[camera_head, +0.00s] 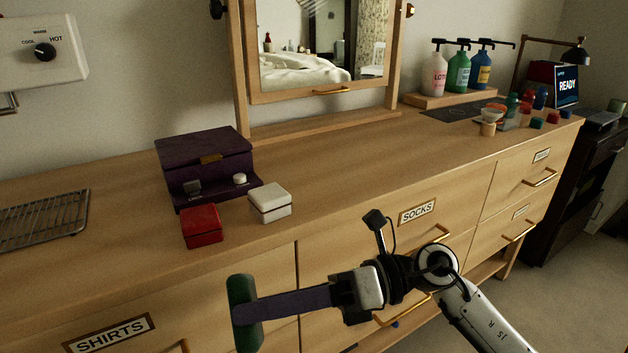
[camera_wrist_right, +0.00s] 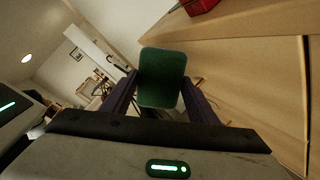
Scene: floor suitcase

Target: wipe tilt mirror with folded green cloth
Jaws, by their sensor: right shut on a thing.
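The tilt mirror (camera_head: 320,45) stands at the back of the dresser in a wooden frame with a small brass handle on its lower rail. My right gripper (camera_head: 245,310) is shut on the folded green cloth (camera_head: 243,290). It holds the cloth in front of the dresser's drawers, well below and apart from the mirror. In the right wrist view the green cloth (camera_wrist_right: 162,77) sits between the two dark fingers. My left gripper does not show in either view.
On the dresser top are a purple box (camera_head: 205,160), a red box (camera_head: 202,226), a white box (camera_head: 270,202) and a wire rack (camera_head: 40,222). Pump bottles (camera_head: 459,72), small coloured items and a lamp (camera_head: 575,55) stand at right. The top before the mirror is clear.

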